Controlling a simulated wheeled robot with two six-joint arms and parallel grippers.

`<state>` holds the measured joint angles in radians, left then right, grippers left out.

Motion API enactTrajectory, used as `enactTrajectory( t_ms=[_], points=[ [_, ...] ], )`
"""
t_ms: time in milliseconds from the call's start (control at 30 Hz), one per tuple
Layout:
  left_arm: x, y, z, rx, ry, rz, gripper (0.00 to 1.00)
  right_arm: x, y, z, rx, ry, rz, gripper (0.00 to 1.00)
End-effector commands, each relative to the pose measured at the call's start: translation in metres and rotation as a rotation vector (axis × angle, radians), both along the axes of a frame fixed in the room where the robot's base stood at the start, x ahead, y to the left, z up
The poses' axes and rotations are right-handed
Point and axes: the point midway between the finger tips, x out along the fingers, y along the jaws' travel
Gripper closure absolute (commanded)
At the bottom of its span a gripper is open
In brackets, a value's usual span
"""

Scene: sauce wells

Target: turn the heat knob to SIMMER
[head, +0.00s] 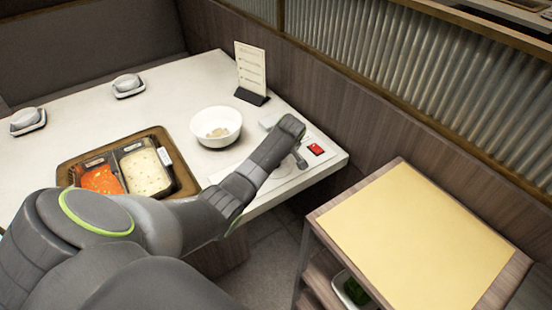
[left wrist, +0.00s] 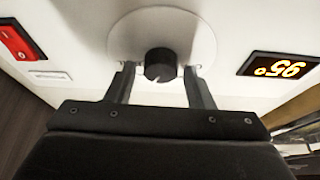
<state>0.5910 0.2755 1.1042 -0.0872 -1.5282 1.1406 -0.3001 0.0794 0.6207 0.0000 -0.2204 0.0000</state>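The black heat knob (left wrist: 159,65) sits at the middle of a round white dial plate (left wrist: 185,35) in the left wrist view. A small pale mark shows at its near edge; I cannot read any SIMMER label. In the head view my left gripper (head: 299,160) points down at the control panel (head: 318,166) at the table's right end, and my arm hides the knob there. My right gripper is not in view.
A red switch (head: 316,149) and a display (left wrist: 280,67) with glowing orange digits, seen upside down, flank the dial. A white bowl (head: 216,126), a menu stand (head: 250,70) and a sauce tray (head: 183,178) are on the table. A side cart (head: 410,235) stands at the right.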

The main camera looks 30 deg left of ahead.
Motion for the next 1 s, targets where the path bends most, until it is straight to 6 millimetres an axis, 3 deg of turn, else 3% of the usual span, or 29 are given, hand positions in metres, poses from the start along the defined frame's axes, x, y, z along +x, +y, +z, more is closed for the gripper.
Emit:
enactTrajectory(
  t_ms=[467, 767, 1000],
  points=[
    [-0.001, -0.004, 0.008, -0.002, 0.000, -0.001, 0.45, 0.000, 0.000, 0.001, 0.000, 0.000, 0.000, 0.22],
    [-0.010, -0.022, 0.057, -0.002, -0.003, -0.002, 0.45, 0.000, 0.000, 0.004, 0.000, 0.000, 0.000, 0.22],
    [-0.019, -0.043, 0.111, -0.002, -0.004, -0.002, 0.45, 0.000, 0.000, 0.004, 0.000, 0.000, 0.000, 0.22]
  ],
)
